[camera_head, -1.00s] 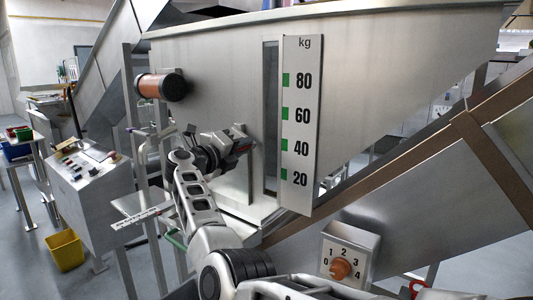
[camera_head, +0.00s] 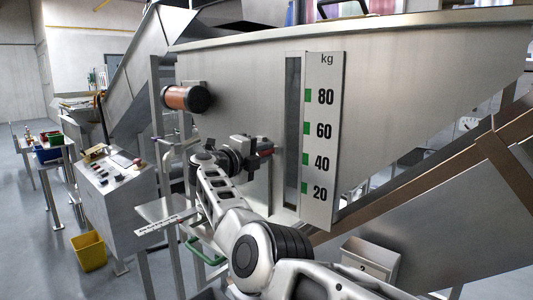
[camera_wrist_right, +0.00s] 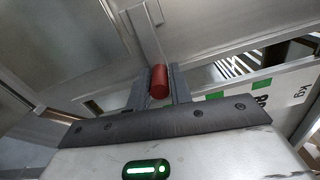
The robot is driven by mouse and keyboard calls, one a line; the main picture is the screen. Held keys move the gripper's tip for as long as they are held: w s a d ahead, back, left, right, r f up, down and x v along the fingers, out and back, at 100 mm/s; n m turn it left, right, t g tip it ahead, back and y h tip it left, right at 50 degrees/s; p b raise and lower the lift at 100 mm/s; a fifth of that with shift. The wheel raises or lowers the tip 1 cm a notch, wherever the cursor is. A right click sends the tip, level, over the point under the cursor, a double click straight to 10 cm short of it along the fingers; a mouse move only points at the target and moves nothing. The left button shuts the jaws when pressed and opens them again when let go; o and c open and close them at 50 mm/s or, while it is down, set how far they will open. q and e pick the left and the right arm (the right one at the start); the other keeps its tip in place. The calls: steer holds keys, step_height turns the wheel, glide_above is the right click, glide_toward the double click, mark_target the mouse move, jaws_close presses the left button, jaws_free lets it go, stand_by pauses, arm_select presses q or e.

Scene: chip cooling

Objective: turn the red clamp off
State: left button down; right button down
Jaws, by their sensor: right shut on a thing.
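My right gripper (camera_head: 262,150) is in front of the steel hopper wall, left of the kg scale. It is shut on a red cylindrical handle, which I take to be the red clamp (camera_wrist_right: 158,82). In the head view only a little red shows at the fingertips, and the clamp's mount is hidden. My left gripper is not in view.
The kg scale (camera_head: 322,140) is close to the right of the gripper. An orange-brown cylinder (camera_head: 186,97) sticks out above left. A control panel (camera_head: 112,170) and a yellow bin (camera_head: 88,250) stand at left. A grey box (camera_head: 370,258) at lower right is partly behind my arm.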

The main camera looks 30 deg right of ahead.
steer(key=shift+r+n+p, duration=0.3)
steer(key=shift+r+n, duration=0.1)
steer(key=shift+r, duration=0.6)
stand_by(0.5)
steer(key=shift+r, duration=0.1)
stand_by(0.6)
steer(key=c, duration=1.3)
jaws_free()
steer(key=shift+w+n, duration=0.1)
steer(key=shift+n, duration=0.2)
steer(key=shift+f, duration=0.25)
steer(key=shift+f, duration=0.1)
steer(key=shift+a, duration=0.1)
